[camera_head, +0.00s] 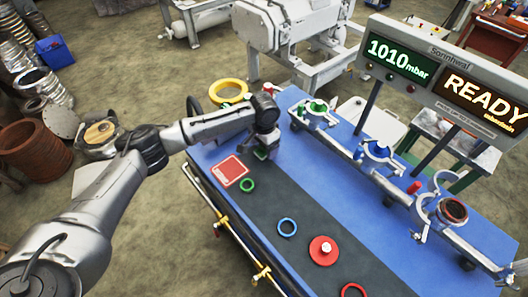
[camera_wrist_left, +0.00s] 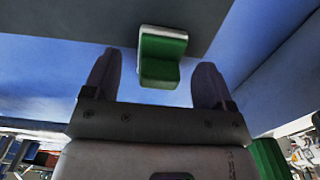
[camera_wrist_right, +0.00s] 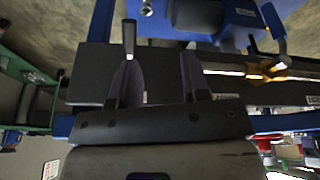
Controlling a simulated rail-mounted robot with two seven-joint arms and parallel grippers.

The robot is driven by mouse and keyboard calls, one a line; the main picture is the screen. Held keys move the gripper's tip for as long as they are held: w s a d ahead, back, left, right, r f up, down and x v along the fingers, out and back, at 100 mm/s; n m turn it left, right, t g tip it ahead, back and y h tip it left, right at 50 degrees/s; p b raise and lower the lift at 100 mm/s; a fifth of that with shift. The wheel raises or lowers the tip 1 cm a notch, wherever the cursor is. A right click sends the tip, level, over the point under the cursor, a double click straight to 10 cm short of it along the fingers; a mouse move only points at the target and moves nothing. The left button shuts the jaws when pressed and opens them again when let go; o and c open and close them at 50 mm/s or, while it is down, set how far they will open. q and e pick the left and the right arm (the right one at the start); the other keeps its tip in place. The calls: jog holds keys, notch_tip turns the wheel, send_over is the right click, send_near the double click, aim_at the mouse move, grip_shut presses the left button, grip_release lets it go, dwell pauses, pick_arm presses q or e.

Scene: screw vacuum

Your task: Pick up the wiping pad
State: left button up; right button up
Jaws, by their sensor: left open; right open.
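The wiping pad, a small green block with a pale top (camera_wrist_left: 162,58), shows between the fingers of my left gripper (camera_wrist_left: 156,82) in the left wrist view. The fingers are apart, with gaps on both sides of the pad. In the head view my left gripper (camera_head: 264,143) points down over the far left part of the blue table, and the green pad (camera_head: 261,154) shows just below it, partly hidden. My right gripper (camera_wrist_right: 160,80) is open and empty in its wrist view, and it is not seen in the head view.
A red square mat (camera_head: 230,172) lies left of the pad. A green ring (camera_head: 247,185), a blue ring (camera_head: 287,227) and a red disc (camera_head: 323,250) lie along the dark strip. A pipe assembly (camera_head: 376,178) runs along the right side. The display (camera_head: 447,75) reads READY.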

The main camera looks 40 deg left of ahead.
pick_arm(q)
jog(key=shift+f, duration=0.75)
jog(key=c, duration=1)
